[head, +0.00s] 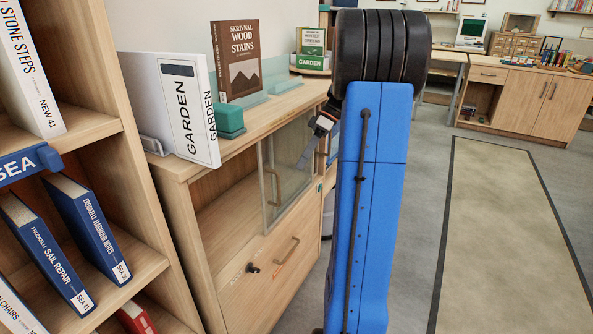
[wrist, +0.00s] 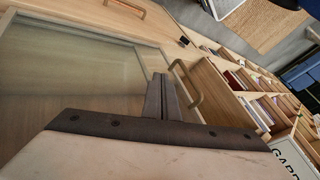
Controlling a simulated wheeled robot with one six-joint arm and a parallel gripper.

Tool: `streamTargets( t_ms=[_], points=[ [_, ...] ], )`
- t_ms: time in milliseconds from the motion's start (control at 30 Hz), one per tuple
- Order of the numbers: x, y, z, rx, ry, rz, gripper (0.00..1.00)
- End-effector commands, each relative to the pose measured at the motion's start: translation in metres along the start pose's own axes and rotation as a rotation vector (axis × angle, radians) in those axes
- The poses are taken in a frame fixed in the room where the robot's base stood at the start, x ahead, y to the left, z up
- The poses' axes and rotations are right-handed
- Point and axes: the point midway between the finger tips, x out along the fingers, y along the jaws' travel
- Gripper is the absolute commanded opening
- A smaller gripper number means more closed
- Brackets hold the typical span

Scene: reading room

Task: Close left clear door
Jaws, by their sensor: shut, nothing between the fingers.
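The left clear door (head: 290,170) is a glass pane in the front of the wooden cabinet. In the head view it stands toward the right of the cabinet front, and the left part of the front is uncovered, showing the wooden inside. A slim handle (head: 275,187) is near its left edge. My gripper (head: 303,162) is at the glass, partly hidden behind my arm. In the wrist view the gripper (wrist: 162,92) is shut and empty, in front of the pane (wrist: 75,65) and beside a wooden handle (wrist: 187,85). I cannot tell whether it touches either.
A drawer with a handle (head: 286,251) and a dark lock (head: 252,268) lies below. A GARDEN sign (head: 188,108), a teal block (head: 229,119) and a brown book (head: 237,58) stand on top. A bookshelf (head: 110,130) is close at the left. Open floor lies right.

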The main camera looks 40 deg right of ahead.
Motion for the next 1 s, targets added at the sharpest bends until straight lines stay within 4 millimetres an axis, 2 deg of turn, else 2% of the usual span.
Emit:
streamTargets(
  t_ms=[500, 700, 1000],
  points=[
    [0.089, -0.001, 0.000, 0.001, -0.002, -0.001, 0.00],
    [0.099, -0.026, 0.000, 0.000, -0.002, 0.000, 0.00],
    [0.105, -0.036, 0.000, 0.001, -0.001, 0.001, 0.00]
  ],
)
